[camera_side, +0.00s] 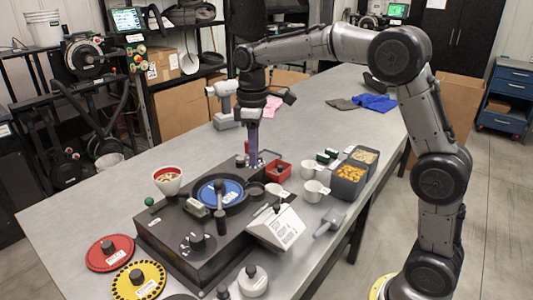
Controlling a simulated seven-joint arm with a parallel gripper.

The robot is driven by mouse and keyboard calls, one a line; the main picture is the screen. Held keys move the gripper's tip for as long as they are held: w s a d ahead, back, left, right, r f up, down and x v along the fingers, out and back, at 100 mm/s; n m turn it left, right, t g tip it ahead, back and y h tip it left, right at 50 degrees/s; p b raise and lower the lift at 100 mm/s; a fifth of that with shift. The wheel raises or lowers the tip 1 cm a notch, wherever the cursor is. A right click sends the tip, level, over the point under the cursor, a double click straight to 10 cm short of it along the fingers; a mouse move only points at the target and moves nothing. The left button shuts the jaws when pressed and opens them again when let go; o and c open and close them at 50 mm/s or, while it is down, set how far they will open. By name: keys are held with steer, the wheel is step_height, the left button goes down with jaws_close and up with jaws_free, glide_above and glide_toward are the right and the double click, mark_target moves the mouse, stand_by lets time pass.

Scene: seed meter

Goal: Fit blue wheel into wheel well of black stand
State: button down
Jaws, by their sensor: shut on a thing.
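The blue wheel (229,187) lies flat in the round wheel well of the black stand (158,246), with the well's dark rim around it. A dark hub and a lever lie over its middle and near edge, so I cannot tell how deep it sits. My gripper (253,165) points down at the far right end of the stand, behind the blue wheel and apart from it. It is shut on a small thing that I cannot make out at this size.
A red wheel (98,254) and a yellow wheel (151,275) lie left of the stand. A red tray (279,172), white cups (312,191) and dark bins (348,186) stand close to my gripper's right.

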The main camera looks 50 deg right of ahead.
steer(key=shift+f, duration=2.95)
steer(key=shift+f, duration=1.25)
stand_by(0.5)
steer(key=c, duration=0.7)
jaws_free()
steer(key=shift+c, duration=1.6)
steer(key=shift+o, duration=0.7)
steer(key=shift+r, duration=3)
